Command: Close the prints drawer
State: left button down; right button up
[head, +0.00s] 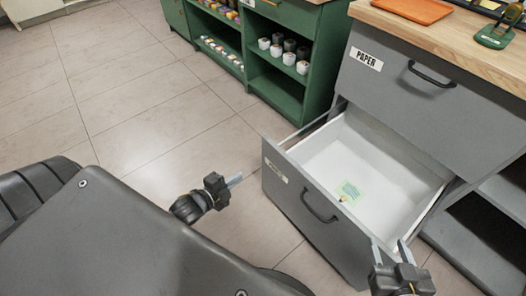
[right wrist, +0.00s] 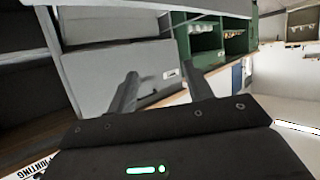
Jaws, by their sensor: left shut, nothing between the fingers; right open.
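The pulled-out lower drawer (head: 290,197) has a grey front with a dark bar handle (head: 319,208) and a small label too small to read. It stands well open, its white inside showing a green note (head: 349,191) with a small object by it. My left gripper (head: 236,181) is shut and empty, to the left of the drawer front and apart from it. My right gripper (head: 391,246) is open at the right end of the drawer front; I cannot tell whether it touches. Its spread fingers (right wrist: 160,92) also show in the right wrist view.
Above the open drawer, a shut drawer labelled PAPER (head: 400,90) sits under a wooden top (head: 460,40) with an orange tray (head: 414,10). Grey open shelves (head: 470,245) are at the right. A green shelf unit (head: 285,88) with cups stands behind. Tiled floor (head: 150,120) at left is clear.

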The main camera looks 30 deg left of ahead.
pick_arm(q)
jog(key=a+r+m+t+h, duration=0.2)
jog(key=m+h, duration=0.1)
jog(key=m, duration=0.2)
jog(key=m+b, duration=0.1)
jog(key=b, duration=0.2)
send_near(269, 146)
jog(key=x, duration=0.5)
jog(key=shift+w+d, duration=0.2)
jog(key=shift+w, duration=0.2)
jog(key=shift+w+d, duration=0.2)
jog(key=shift+w, duration=0.3)
pick_arm(e)
jog(key=a+r+n+t+y, duration=0.1)
jog(key=a+r+t+y, duration=0.1)
jog(key=r, duration=0.4)
jog(key=s+a+r+t+y, duration=0.1)
jog(key=a+r+t+y, duration=0.1)
jog(key=r+t+y, duration=0.2)
jog(key=shift+a+r+n+t, duration=0.25)
jog(key=shift+r+n+t, duration=0.15)
jog(key=shift+r, duration=0.8)
